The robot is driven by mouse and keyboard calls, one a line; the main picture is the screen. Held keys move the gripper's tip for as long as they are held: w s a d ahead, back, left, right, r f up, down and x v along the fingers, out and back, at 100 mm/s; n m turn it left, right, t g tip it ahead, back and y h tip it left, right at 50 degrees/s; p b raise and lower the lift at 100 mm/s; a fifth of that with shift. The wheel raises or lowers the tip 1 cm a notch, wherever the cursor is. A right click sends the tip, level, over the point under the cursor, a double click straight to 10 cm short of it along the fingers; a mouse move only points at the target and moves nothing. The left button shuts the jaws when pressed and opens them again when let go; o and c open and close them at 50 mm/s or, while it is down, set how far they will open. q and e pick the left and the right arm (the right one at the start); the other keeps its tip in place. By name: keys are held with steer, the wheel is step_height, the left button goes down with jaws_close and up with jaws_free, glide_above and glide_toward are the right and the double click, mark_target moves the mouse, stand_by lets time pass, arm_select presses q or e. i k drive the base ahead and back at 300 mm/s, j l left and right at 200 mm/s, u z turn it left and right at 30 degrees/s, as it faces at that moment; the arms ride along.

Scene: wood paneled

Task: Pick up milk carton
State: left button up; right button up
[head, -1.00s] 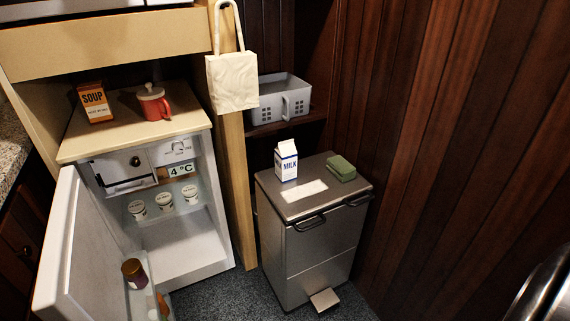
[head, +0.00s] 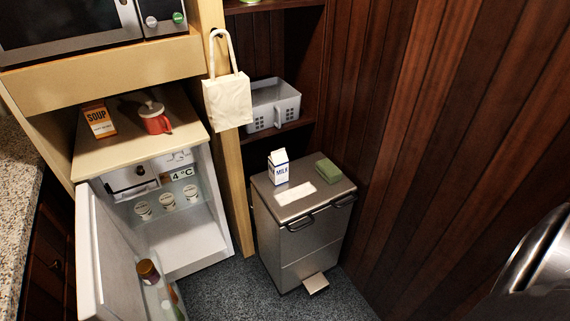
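The milk carton (head: 278,167) is small and white with blue lettering and a gabled top. It stands upright on the lid of the grey pedal bin (head: 301,222), toward the lid's back left. Neither of my grippers is in the head view.
A green sponge-like block (head: 328,171) and a white label (head: 295,194) are on the bin lid. The fridge door (head: 110,255) hangs open at lower left. A tote bag (head: 228,102) hangs on a post, and a grey basket (head: 273,106) sits on a shelf behind. A wood-paneled wall (head: 440,130) is at right.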

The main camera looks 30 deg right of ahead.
mark_target(278, 160)
steer(key=z, duration=1.4)
steer(key=i+z, duration=0.2)
steer(key=i, duration=0.4)
steer(key=i+j+z, duration=0.15)
steer(key=i, duration=0.5)
steer(key=j, duration=0.05)
